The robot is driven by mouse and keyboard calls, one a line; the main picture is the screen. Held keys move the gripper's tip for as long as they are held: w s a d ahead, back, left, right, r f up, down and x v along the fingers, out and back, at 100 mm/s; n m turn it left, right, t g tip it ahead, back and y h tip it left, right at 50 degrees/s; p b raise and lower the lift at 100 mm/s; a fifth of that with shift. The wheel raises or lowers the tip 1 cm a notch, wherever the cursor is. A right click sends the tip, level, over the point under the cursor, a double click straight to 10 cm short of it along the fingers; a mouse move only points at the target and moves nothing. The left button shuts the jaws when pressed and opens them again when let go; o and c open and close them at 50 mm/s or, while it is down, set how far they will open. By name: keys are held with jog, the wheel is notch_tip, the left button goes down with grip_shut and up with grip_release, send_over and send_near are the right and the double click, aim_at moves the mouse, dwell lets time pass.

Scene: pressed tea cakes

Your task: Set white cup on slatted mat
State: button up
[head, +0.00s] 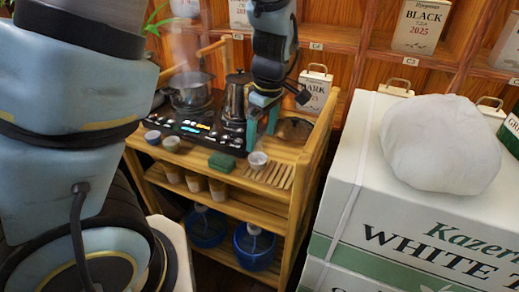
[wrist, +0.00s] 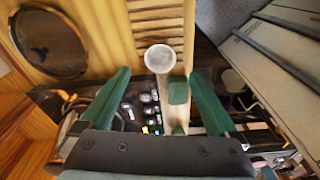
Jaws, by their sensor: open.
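A small white cup (head: 258,161) stands upright at the left end of the slatted mat (head: 283,176) on the wooden cart. In the wrist view the white cup (wrist: 160,58) is at the near end of the slatted mat (wrist: 155,21); I cannot tell whether its base rests on the slats or just beside them. My gripper (head: 262,130) points down above the cart near the cup. In the wrist view my gripper (wrist: 159,75) is open, with its green fingers apart on either side of the cup and nothing held.
A green block (head: 222,162) lies left of the cup. More small cups (head: 171,143) stand at the cart's left front. A large white tea box (head: 400,235) is at the right.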

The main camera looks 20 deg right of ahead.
jog(key=a+r+m, duration=0.2)
jog(key=a+m, duration=0.2)
jog(key=a, duration=0.8)
jog(key=w+a+r+m+h, duration=0.1)
jog(key=a+m, duration=0.3)
jog(key=a, duration=0.9)
jog(key=shift+r, duration=0.65)
jog(key=shift+o, duration=0.4)
jog(key=shift+w, duration=0.15)
